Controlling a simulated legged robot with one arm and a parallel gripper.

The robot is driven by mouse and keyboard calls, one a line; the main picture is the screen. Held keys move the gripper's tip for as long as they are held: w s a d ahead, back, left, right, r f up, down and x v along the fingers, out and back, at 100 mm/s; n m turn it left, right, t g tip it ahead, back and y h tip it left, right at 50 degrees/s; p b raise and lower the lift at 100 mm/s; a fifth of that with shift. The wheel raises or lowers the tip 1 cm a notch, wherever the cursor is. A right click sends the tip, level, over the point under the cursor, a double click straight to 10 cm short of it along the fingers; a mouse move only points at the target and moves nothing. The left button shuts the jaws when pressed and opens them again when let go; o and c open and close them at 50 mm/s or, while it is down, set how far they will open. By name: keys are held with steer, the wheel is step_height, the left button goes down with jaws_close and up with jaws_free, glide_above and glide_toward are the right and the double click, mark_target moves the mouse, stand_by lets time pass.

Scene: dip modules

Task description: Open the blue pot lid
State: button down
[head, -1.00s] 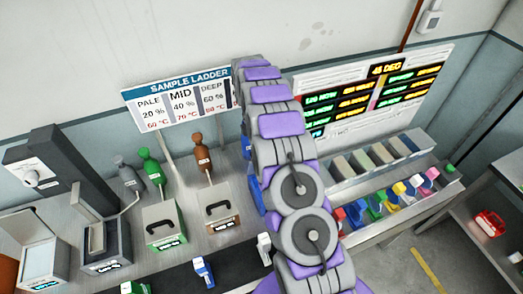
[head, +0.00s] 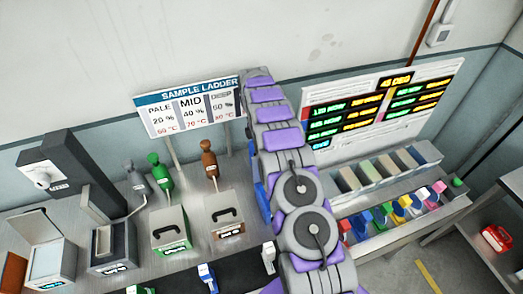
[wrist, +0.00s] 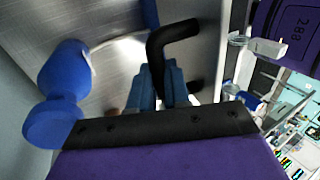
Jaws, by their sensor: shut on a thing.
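In the wrist view my gripper (wrist: 160,84) is shut on the black bent handle (wrist: 172,38) of a grey metal lid (wrist: 208,45). In the head view my purple and grey arm reaches over the bench and covers the lid and most of the blue pot's place. A strip of blue (head: 260,187) shows at the arm's left edge; I cannot tell which part it is. How far the lid is raised cannot be told.
Left of my arm stand a brown-labelled pot (head: 226,215), a green-labelled pot (head: 171,228) and open grey boxes (head: 110,248). To the right is a rack with coloured pieces (head: 405,208).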

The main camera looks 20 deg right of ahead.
steer(key=shift+s+f, duration=0.1)
steer(key=shift+f, duration=0.05)
steer(key=c, duration=1.1)
jaws_free()
